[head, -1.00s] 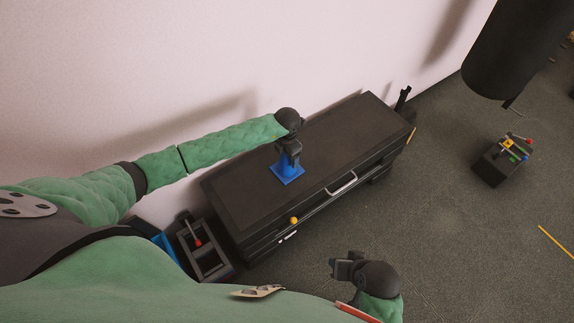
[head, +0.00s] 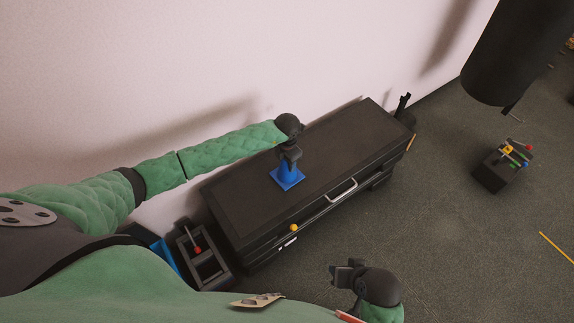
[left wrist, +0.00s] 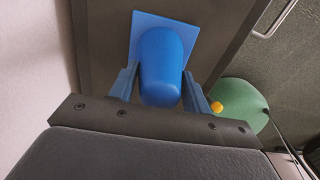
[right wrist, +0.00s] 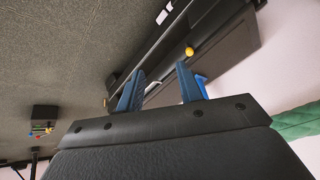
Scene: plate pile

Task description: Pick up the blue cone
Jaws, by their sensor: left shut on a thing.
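The blue cone (head: 287,178) with its square base is at the top of the dark cabinet (head: 240,207) in the head view. My left gripper (head: 290,160) is at the cone's upper part, shut on it. In the left wrist view the blue cone (left wrist: 160,55) lies between the two fingers, its rounded tip toward the palm. I cannot tell whether its base touches the cabinet top. My right gripper (head: 344,273) is low in the head view, apart from the cabinet. Its fingers (right wrist: 160,88) are spread and empty in the right wrist view.
A yellow ball-shaped knob (head: 294,227) and a metal handle (head: 342,189) are on the cabinet's front. A black box with colored parts (head: 496,172) stands on the floor at right. A dark hanging cylinder (head: 510,55) is at upper right. Open floor lies between.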

